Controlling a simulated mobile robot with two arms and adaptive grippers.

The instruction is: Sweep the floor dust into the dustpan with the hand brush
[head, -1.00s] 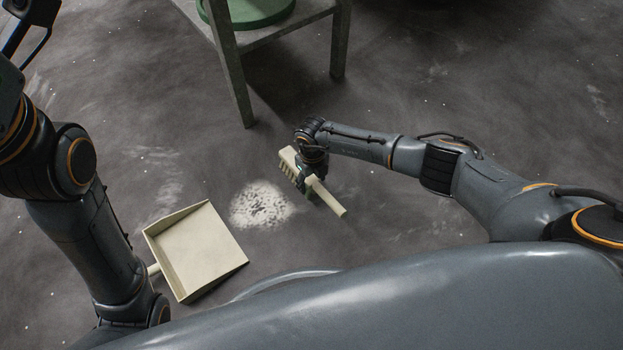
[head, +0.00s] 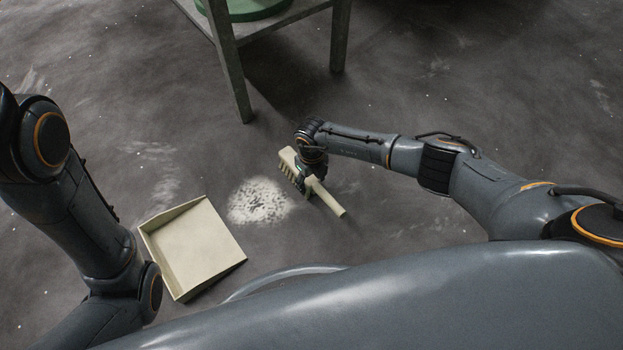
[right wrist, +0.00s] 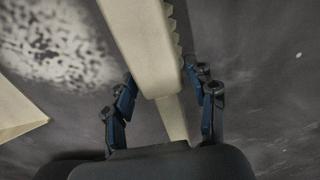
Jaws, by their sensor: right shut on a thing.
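The cream hand brush (head: 328,196) is tilted, with its bristled head at upper left and handle toward lower right. My right gripper (head: 311,176) is shut on it. In the right wrist view the brush (right wrist: 140,40) lies between the two fingers (right wrist: 160,80). The pale dust patch (head: 259,201) lies on the floor just left of the brush, apart from it. The cream dustpan (head: 195,245) lies left of the dust, its open side facing right toward it. Its handle is hidden behind my left arm. My left gripper is out of view.
A grey table (head: 240,85) stands at the top, its legs on the floor, with a green round object (head: 248,8) on it. Dark floor with faint smudges is free to the right and left. A corner of the dustpan (right wrist: 15,115) shows in the right wrist view.

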